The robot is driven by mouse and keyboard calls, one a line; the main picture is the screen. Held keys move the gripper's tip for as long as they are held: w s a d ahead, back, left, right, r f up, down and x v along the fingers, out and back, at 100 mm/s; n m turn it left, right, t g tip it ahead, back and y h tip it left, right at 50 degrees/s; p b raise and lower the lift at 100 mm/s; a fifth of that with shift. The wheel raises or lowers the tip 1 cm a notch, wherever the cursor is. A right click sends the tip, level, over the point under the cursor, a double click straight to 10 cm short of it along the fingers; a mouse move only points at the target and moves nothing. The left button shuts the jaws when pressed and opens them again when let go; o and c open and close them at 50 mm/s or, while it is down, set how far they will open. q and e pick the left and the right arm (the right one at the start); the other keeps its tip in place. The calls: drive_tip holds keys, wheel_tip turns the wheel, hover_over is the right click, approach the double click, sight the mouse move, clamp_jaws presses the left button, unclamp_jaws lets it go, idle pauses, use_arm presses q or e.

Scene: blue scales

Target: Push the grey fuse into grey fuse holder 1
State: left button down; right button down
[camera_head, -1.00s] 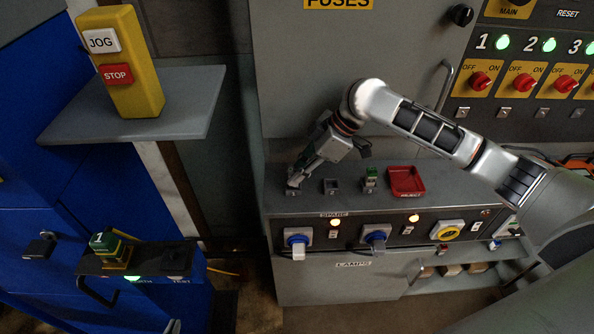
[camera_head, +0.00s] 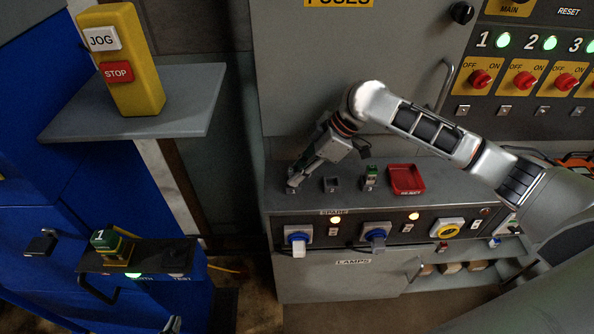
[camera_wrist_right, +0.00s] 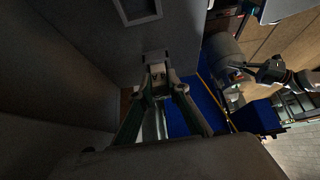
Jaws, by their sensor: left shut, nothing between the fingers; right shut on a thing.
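My right gripper (camera_head: 294,181) points down at the left end of the grey panel ledge and is shut on a grey piece, which I take to be the grey fuse (camera_wrist_right: 157,70). In the head view the fingers mostly hide it. Grey fuse holder 1 (camera_head: 292,190) is directly under the fingertips. I cannot tell how deep the fuse sits in it. My left gripper (camera_head: 172,325) shows only as a small grey tip at the bottom edge of the head view; it is shut and empty.
To the right on the ledge stand a dark, empty-looking holder (camera_head: 331,184), a holder with a green fuse (camera_head: 371,175) and a red reject tray (camera_head: 406,182). A yellow jog/stop box (camera_head: 128,70) stands on a shelf.

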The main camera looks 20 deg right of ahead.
drive_tip(key=shift+f, duration=0.15)
drive_tip(key=c, duration=1.8)
unclamp_jaws()
drive_tip(key=shift+c, duration=0.2)
drive_tip(key=v, duration=1.2)
